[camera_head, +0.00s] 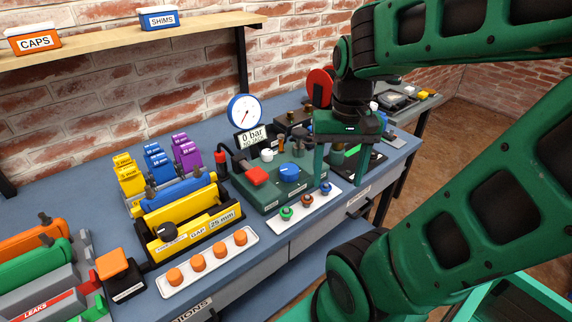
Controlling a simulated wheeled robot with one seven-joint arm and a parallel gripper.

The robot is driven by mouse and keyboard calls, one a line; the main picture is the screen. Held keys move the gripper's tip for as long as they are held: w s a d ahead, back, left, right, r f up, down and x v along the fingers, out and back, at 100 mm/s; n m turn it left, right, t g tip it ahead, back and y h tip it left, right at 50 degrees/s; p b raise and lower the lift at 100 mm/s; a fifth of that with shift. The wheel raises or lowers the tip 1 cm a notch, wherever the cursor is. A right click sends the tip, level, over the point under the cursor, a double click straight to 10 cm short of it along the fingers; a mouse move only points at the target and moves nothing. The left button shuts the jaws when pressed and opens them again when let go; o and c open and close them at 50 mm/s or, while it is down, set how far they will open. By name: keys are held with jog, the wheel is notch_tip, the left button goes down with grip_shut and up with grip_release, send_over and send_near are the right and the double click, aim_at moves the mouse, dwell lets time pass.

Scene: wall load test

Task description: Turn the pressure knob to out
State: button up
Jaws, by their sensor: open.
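A green control box (262,192) stands on the bench in the middle. A round gauge (244,110) and a display (250,137) reading "0 bar NO JACK" stand behind the box. My gripper (334,178) is open, fingers pointing down, to the right of the blue knob and apart from it.
A white tray (328,199) with several small coloured knobs lies in front of the box. A yellow gap block (190,228) and a tray of orange knobs (208,262) are to the left. A red wheel (319,87) stands behind my gripper. My arm covers the right side.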

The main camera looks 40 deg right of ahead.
aim_at(289, 168)
jog(key=w+r+m, duration=0.2)
jog(key=w+m, duration=0.2)
jog(key=w, duration=1.4)
notch_tip(289, 168, down, 11)
jog(key=shift+s+d+r, duration=0.1)
jog(key=shift+s+r, duration=0.05)
jog(key=shift+c, duration=0.7)
jog(key=c, duration=0.9)
